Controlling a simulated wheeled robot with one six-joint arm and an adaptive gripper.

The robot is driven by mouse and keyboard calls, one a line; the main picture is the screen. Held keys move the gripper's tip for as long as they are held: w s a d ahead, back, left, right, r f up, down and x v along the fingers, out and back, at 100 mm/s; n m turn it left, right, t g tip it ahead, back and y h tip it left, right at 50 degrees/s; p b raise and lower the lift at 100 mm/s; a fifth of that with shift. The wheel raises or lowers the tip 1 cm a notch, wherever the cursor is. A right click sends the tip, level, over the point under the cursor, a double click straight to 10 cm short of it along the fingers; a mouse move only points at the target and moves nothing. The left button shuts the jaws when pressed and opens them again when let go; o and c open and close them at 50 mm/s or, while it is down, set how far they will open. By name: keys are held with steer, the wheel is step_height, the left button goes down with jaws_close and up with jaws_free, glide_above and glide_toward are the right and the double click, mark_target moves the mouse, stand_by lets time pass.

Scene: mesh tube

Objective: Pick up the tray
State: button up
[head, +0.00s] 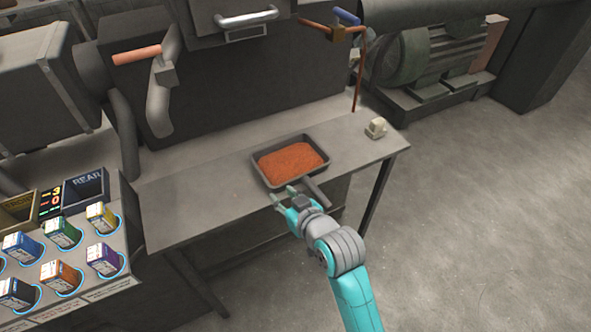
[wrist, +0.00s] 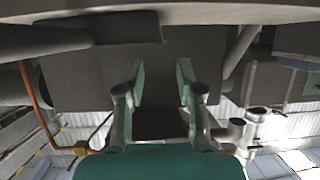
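The tray is a dark grey rectangular pan (head: 264,176) filled with orange-red granules (head: 291,159).
The grey workbench (head: 195,205) has free room left of the tray. A small pale object (head: 375,127) sits at its right end. A dark machine (head: 230,75) stands behind. A sloped panel (head: 85,265) with several coloured boxes is at left. The floor right is clear.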

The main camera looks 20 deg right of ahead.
mark_target(265, 178)
steer(key=x, duration=0.7)
steer(key=r+x, duration=0.1)
steer(key=x, duration=0.3)
steer(key=shift+w+a+f, duration=0.1)
steer(key=shift+w+a, duration=0.1)
steer(key=shift+w, duration=0.15)
jaws_close()
